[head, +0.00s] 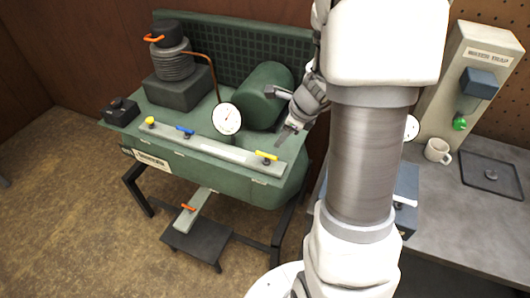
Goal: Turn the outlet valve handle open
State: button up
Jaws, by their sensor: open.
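A pale metal bar (208,146) runs along the front of the green machine and carries several small coloured handles. A yellow handle (266,155) is at its right end, a blue handle (185,130) left of the middle, and another yellow handle (150,121) at the left end. No readable label shows which is the outlet valve handle. My gripper (279,115) is open, its fingers apart and empty. It is above the right part of the machine, behind and slightly right of the right yellow handle, apart from it in the picture.
A round white gauge (227,119) stands behind the bar, left of my gripper. A green cylinder (264,95) lies behind it. A compressor (174,66) stands back left. A grey counter (470,205) with a mug (437,150) is at right. Floor at left is clear.

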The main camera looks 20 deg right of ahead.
aim_at(266, 155)
jog(key=b+x, duration=0.4)
jog(key=x, duration=1)
jog(key=shift+a+f, duration=0.1)
jog(key=shift+f, duration=0.05)
grip_shut()
